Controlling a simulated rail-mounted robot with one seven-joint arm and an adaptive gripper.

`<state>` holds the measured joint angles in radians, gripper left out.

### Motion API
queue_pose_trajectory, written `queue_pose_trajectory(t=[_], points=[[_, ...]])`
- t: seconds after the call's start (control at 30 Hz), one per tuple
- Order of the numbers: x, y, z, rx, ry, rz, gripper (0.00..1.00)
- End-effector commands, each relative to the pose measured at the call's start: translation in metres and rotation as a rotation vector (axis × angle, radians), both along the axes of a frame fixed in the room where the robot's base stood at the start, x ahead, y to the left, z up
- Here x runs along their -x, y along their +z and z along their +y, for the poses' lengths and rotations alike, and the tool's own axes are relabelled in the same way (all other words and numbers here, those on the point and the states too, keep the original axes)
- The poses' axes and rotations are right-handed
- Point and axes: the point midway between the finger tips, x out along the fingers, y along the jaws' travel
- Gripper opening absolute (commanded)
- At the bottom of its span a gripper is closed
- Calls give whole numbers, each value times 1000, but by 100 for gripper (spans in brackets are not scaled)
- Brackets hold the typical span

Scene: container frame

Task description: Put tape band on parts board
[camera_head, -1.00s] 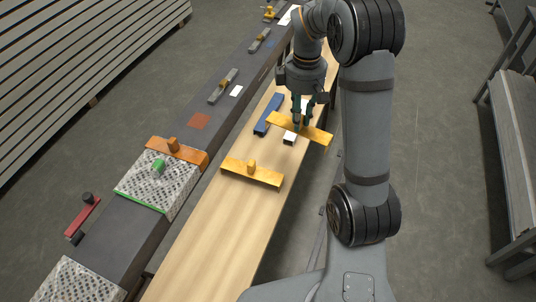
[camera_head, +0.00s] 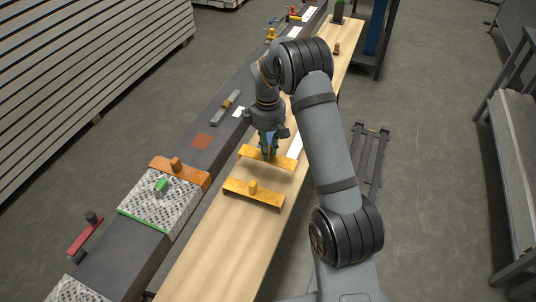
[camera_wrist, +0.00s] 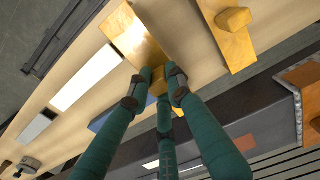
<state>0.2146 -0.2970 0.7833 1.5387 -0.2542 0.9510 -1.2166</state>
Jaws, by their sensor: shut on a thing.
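My gripper (camera_head: 268,148) is shut on the knob of a yellow-orange band (camera_head: 268,158), a flat bar that I take for the tape band. In the wrist view the fingers (camera_wrist: 160,82) close around its small knob, and the bar (camera_wrist: 135,38) extends beyond them. A similar yellow bar with a knob (camera_head: 253,193) lies on a long pale wooden board (camera_head: 205,245), close to the held bar; it also shows in the wrist view (camera_wrist: 235,40). The held bar is over the wooden board; I cannot tell whether it touches. No label shows which surface is the parts board.
A dark beam (camera_head: 135,250) runs along the left, with a perforated pale block (camera_head: 150,207), an orange bar (camera_head: 180,172) and a red-brown square (camera_head: 201,141) on it. A white strip (camera_wrist: 85,80) and a blue piece (camera_wrist: 108,118) lie near the gripper. The near wooden board is clear.

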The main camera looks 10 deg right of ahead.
Motion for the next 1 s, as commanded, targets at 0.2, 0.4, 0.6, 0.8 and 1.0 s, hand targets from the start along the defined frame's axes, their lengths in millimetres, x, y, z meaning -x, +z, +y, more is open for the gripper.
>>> queue_pose_trajectory(t=[0.2, 0.4, 0.6, 0.8, 1.0], points=[[2, -28, -1, 0, -1, 4, 3], [1, -30, -1, -1, -1, 1, 3], [1, -35, -1, 0, -1, 2, 3], [1, -34, -1, 0, -1, 2, 29], [1, -34, -1, 0, -1, 2, 38]])
